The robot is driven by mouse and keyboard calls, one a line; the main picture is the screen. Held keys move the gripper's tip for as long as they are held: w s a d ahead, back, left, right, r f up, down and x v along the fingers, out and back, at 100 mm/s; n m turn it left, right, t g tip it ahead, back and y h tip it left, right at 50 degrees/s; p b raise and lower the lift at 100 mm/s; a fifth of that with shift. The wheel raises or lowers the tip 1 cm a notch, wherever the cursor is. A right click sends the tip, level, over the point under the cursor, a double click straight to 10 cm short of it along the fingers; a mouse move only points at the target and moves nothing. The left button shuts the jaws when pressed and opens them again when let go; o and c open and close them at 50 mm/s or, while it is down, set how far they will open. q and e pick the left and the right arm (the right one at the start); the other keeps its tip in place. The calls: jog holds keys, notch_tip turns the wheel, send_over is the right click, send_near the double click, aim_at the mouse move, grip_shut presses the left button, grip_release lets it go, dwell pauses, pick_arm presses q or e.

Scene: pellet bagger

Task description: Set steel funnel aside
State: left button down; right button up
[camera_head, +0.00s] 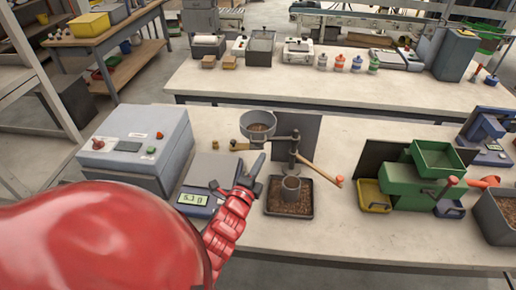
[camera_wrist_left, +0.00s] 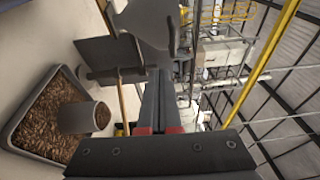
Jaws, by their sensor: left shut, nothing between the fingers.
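A grey steel funnel (camera_head: 258,122) with brown material in it sits at the top of a hand press (camera_head: 294,150) with a wooden-handled lever. My left gripper (camera_head: 258,162) is shut and empty, just below and in front of the funnel, apart from it as far as I can tell. In the left wrist view its closed fingers (camera_wrist_left: 160,98) point toward a grey shape (camera_wrist_left: 150,20) at the top, probably the funnel, partly cut off. My right gripper is not in view.
A tray of brown pellets (camera_head: 290,211) with a grey cup (camera_head: 290,188) stands below the press. A scale (camera_head: 203,190) and grey control box (camera_head: 138,142) are at left, a green machine (camera_head: 420,180) at right. Bare tabletop (camera_head: 340,215) lies between.

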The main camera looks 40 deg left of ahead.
aim_at(255, 139)
pick_arm(q)
jog(key=w+a+p, duration=0.1)
jog(key=w+a, duration=0.1)
jog(key=w+a+p, duration=0.1)
jog(key=w+a, duration=0.1)
jog(key=shift+a+r+p, duration=0.1)
jog(key=shift+r+p, duration=0.1)
jog(key=shift+p, duration=0.15)
jog(key=shift+a+f, duration=0.1)
jog(key=shift+w+a+b, duration=0.25)
jog(key=shift+a+b, duration=0.2)
jog(key=shift+a, duration=0.1)
jog(key=shift+w+a+b, duration=0.2)
jog(key=shift+a+b, duration=0.25)
jog(key=shift+a, duration=0.1)
